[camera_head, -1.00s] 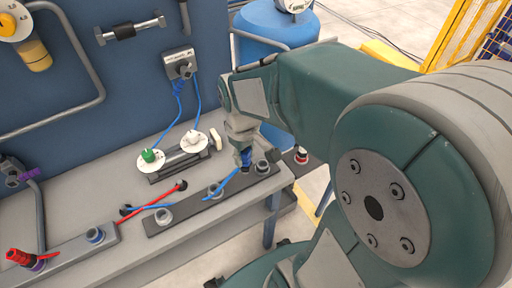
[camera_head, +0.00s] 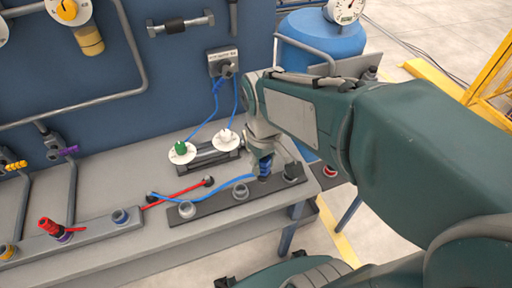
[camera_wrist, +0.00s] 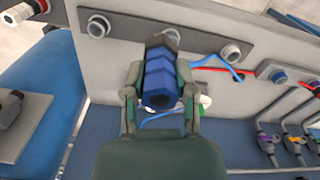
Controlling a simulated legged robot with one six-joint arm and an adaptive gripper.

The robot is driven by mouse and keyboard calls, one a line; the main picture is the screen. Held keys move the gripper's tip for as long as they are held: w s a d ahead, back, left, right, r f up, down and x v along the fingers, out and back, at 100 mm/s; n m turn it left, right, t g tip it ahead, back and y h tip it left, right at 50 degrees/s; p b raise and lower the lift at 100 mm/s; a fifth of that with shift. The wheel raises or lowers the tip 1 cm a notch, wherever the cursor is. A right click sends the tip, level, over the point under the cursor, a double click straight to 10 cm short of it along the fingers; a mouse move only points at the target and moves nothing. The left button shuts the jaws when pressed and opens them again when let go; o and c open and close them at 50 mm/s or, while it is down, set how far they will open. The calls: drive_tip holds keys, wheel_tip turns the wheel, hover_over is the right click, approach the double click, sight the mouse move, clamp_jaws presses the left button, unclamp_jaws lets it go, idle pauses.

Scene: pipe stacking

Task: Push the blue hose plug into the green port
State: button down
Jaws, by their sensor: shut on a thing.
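My gripper (camera_wrist: 160,95) is shut on the blue hose plug (camera_wrist: 160,78), which has a hexagonal, ribbed body and fills the middle of the wrist view. In the head view the plug (camera_head: 264,167) hangs at the dark port rail (camera_head: 215,203), between the middle port (camera_head: 240,190) and the right-end port (camera_head: 292,172). The plug's tip and any contact with a port are hidden. A blue hose (camera_head: 205,195) runs left from the plug across the rail. I cannot make out green on any of the rail's ports; the gripper and plug cover part of them.
A green knob (camera_head: 181,149) on a white disc stands behind the rail, with a second white-knobbed disc (camera_head: 225,138) beside it. A red hose (camera_head: 182,190) lies left of the rail. A red plug (camera_head: 50,228) stands on the left rail. The blue panel (camera_head: 110,90) rises behind.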

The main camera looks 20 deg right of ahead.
drive_tip(key=shift+r, duration=3.1)
